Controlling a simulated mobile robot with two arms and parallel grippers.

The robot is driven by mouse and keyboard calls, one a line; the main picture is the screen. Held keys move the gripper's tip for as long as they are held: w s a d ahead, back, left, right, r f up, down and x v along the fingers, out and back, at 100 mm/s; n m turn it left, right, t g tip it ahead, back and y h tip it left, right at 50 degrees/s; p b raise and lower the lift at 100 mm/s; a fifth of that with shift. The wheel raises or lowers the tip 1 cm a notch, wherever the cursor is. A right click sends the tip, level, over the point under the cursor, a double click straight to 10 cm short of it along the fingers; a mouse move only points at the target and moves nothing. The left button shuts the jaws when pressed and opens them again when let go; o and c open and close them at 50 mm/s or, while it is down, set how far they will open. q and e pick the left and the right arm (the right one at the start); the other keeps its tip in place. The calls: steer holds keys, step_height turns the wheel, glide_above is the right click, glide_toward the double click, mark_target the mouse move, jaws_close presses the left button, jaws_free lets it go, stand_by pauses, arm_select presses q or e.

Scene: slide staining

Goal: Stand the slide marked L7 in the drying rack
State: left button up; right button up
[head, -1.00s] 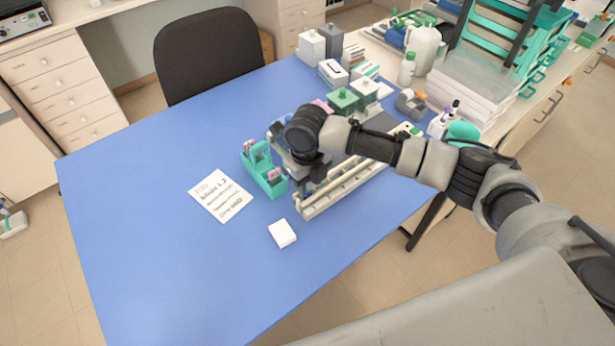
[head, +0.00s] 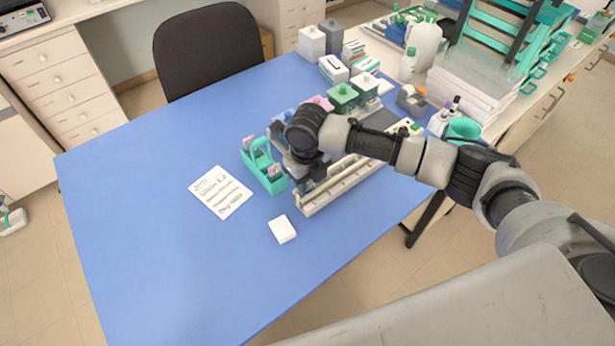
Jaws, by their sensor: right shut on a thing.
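My right gripper (head: 305,172) is over the blue table, just right of a teal slide carrier (head: 266,170) and at the left end of a long cream rack (head: 345,186). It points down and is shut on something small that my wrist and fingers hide. The carrier has a raised handle and holds upright slides with pinkish parts. I cannot read an L7 mark on any slide, nor tell for sure whether the cream rack is the drying rack. My left gripper is not in view.
A printed sheet (head: 221,192) and a white square block (head: 282,229) lie near the carrier. Green-lidded and white-lidded jars (head: 343,98), boxes and bottles crowd the back right. The left and front of the blue table (head: 150,230) are clear.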

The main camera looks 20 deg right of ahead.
steer(key=shift+f, duration=0.2)
steer(key=o, duration=1)
step_height(320, 180, up, 11)
steer(key=b, duration=0.2)
steer(key=shift+f, duration=0.1)
